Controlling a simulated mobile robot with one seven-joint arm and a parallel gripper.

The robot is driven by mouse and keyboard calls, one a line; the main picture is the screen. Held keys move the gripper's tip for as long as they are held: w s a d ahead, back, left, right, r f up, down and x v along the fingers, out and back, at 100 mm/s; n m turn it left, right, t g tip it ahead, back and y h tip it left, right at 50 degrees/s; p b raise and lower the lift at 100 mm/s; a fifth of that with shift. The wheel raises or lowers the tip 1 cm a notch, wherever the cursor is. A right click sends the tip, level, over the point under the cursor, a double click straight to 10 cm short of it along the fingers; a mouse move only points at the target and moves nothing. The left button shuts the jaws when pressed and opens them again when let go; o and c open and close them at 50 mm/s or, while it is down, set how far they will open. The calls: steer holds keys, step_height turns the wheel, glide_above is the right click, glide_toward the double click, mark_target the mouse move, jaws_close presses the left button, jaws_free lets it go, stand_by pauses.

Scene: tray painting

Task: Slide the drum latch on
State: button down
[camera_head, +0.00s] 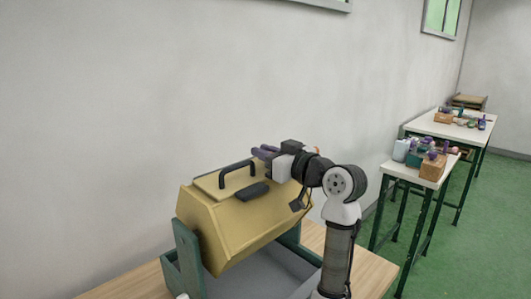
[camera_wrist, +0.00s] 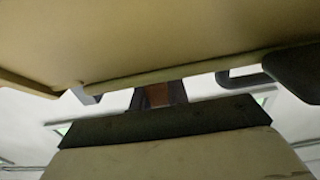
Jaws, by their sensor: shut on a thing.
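The yellow, many-sided drum (camera_head: 235,232) sits tilted in a green stand, with a black loop handle (camera_head: 238,172) and a dark oblong knob (camera_head: 253,190) on its lid. My gripper (camera_head: 266,153) reaches in from the right at the lid's far upper edge. In the wrist view my gripper (camera_wrist: 157,96) has its dark fingers close together, shut on the drum latch, with a small brown patch between them. The latch is mostly hidden, and its exact position along the lid edge cannot be told.
A grey tray (camera_head: 250,280) lies under the drum, on a wooden table (camera_head: 137,284). The green stand post (camera_head: 188,255) rises at the drum's left. Two white tables with bottles and boxes (camera_head: 433,167) stand at the right, with open green floor (camera_head: 480,240) beside them.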

steer(key=shift+w+d, duration=1)
steer(key=shift+d, duration=0.1)
steer(key=shift+r, duration=0.1)
steer(key=c, duration=1.4)
jaws_free()
steer(key=shift+w, duration=0.1)
steer(key=shift+o, duration=0.2)
steer(key=b+v, duration=0.4)
steer(key=v, duration=1)
